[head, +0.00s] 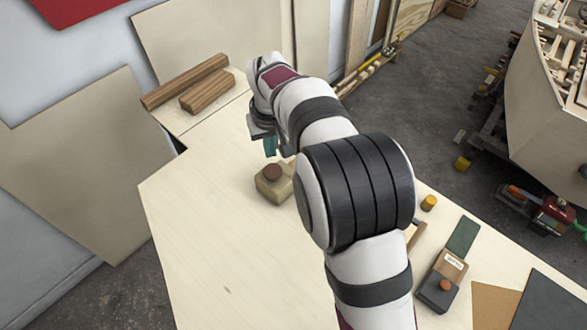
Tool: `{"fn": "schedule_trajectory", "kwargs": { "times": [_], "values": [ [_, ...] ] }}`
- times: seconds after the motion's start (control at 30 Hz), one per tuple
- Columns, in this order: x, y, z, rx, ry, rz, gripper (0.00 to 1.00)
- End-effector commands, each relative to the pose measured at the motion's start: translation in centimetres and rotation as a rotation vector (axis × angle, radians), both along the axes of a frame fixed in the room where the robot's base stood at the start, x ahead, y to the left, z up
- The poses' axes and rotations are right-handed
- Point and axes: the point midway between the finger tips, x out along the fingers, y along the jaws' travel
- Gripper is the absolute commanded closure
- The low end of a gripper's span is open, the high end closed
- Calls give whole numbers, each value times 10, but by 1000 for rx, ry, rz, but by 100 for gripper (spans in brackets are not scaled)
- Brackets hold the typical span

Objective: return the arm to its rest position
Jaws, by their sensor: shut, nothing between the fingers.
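My arm reaches from the bottom of the head view over the plywood bench (190,235) and bends down at its far end. My gripper (270,146) hangs at the far part of the bench, partly hidden behind my own arm, with a teal fingertip showing. It is shut and empty. Just nearer than it, a tan block with a round brown knob (273,184) sits on the bench, apart from the gripper.
Wooden strips (190,84) lie at the bench's far left end. Right of my arm are a small yellow cylinder (428,203), a dark block with an orange knob (437,291) and a dark green pad (463,236). The bench's left front is clear. A boat hull (535,100) stands at right.

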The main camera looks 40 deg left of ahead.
Motion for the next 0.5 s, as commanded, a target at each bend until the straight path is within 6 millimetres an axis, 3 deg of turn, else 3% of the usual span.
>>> {"fn": "schedule_trajectory", "kwargs": {
  "times": [0.43, 0.5],
  "values": [
    [0, -1, 2, 0, 0, -2, 100],
    [7, -13, 9, 1, 6, -37, 100]
  ]
}}
